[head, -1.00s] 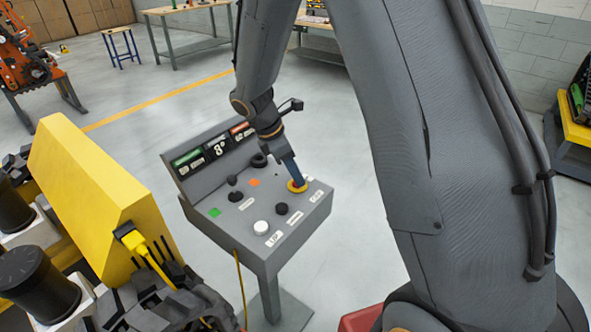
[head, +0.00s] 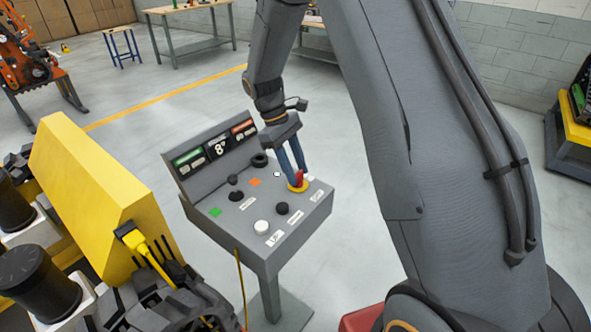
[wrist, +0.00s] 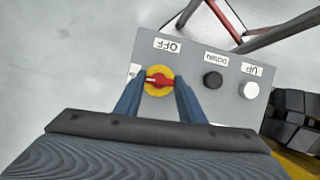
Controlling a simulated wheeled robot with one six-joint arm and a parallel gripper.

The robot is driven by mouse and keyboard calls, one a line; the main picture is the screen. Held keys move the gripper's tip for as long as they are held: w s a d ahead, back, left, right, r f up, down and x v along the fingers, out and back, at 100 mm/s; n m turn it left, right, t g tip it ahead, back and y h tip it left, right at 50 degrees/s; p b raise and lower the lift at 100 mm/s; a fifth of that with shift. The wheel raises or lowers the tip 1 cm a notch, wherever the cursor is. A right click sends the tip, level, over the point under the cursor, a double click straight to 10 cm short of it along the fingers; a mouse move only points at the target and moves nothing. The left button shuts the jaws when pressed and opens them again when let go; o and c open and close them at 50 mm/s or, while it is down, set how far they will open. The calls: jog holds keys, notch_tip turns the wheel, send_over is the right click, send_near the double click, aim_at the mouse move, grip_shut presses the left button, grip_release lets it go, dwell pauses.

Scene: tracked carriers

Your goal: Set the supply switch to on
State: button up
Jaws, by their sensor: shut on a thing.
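The supply switch is a red handle (head: 299,178) on a yellow disc (head: 297,188), at the right of the sloped grey control panel (head: 268,207). In the wrist view the red handle (wrist: 160,81) lies across the disc, crosswise between the fingers, with a pale mark near its left end. An upside-down OFF label (wrist: 167,45) is above the disc, and a partly seen white label (wrist: 133,70) is to its left. My gripper (head: 297,173) reaches down from above, its two blue fingers shut on the red handle.
A black knob (head: 259,160) and an orange square (head: 254,182) are farther back. Yellow machinery (head: 85,190) stands close at left.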

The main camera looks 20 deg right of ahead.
jog(key=shift+m, duration=0.6)
jog(key=o, duration=1)
jog(key=shift+o, duration=0.2)
jog(key=b+v, duration=0.2)
jog(key=v, duration=0.6)
jog(key=shift+d+b, duration=0.15)
jog(key=shift+b, duration=0.2)
jog(key=s+d+f+m+t+y, duration=0.1)
jog(key=s+f+m+t, duration=0.1)
jog(key=s, duration=0.8)
jog(key=s+d+f+m+t+y, duration=0.1)
jog(key=s+m, duration=0.4)
jog(key=s, duration=0.5)
jog(key=shift+f+t+y+b, duration=0.35)
jog(key=shift+f+t+y, duration=0.15)
jog(key=shift+t, duration=0.4)
